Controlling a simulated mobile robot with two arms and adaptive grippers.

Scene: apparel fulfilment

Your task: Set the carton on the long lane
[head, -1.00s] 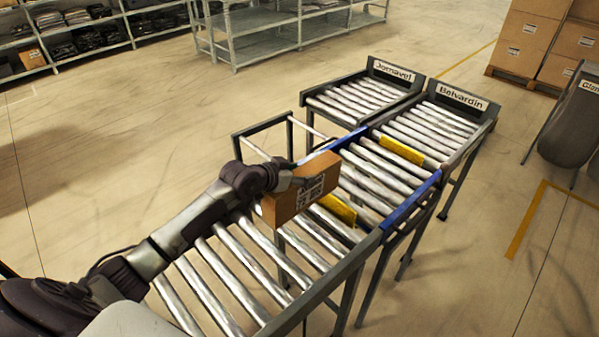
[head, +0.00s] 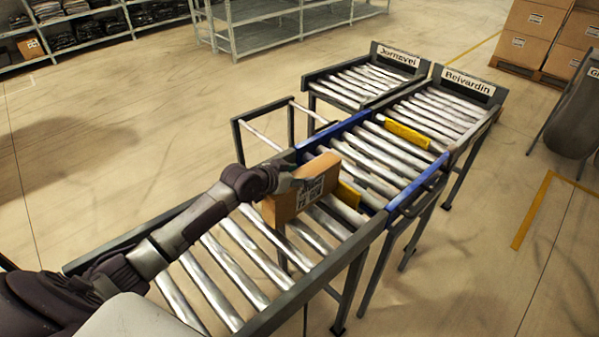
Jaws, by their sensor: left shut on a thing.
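A brown carton (head: 285,207) with a printed label is in my left gripper (head: 296,181), which is shut on it. The carton is tilted and sits over the far end of the near roller conveyor (head: 362,248); I cannot tell whether it touches the rollers. Beyond it is a roller section with blue side rails (head: 407,194). Past that are two roller lanes, one signed Jornavel (head: 399,55) and one signed Belvardin (head: 469,83). The Belvardin lane lines up with the blue section. My right gripper is not in view.
Yellow pieces lie across the rollers, one (head: 407,135) at the far side of the blue section and another (head: 348,194) behind the carton. An open grey frame (head: 262,113) stands left of the blue section. Stacked cartons (head: 527,40) and a dark bin (head: 573,115) are at right.

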